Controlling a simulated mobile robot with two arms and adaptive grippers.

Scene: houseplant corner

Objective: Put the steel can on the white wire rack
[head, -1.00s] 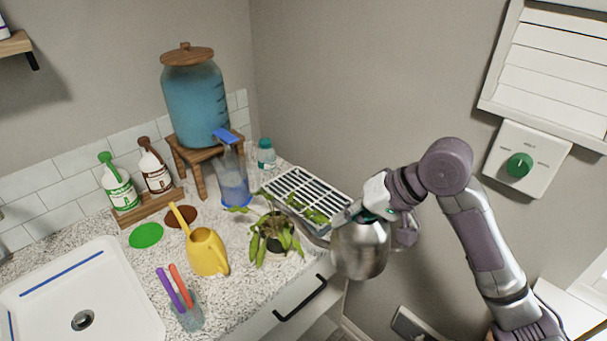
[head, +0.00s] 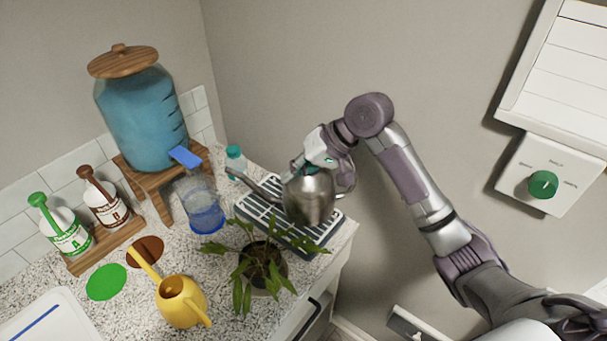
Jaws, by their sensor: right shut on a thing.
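The steel can (head: 310,197) is a silver watering can with a long spout pointing left. My right gripper (head: 299,165) is shut on it at its top and holds it roughly upright. In the head view the can overlaps the middle and right of the white wire rack (head: 252,212). The rack is a pale slatted tray with dark gaps, lying at the right end of the counter. The can hides part of the slats, and I cannot tell whether its base touches them. My left gripper is out of view.
A potted plant (head: 262,268) stands just in front of the rack, its leaves reaching the rack's near edge. A clear blue-based container (head: 205,212) and a small teal-capped bottle (head: 235,158) are close on the left. The yellow watering can (head: 181,303) stands front left.

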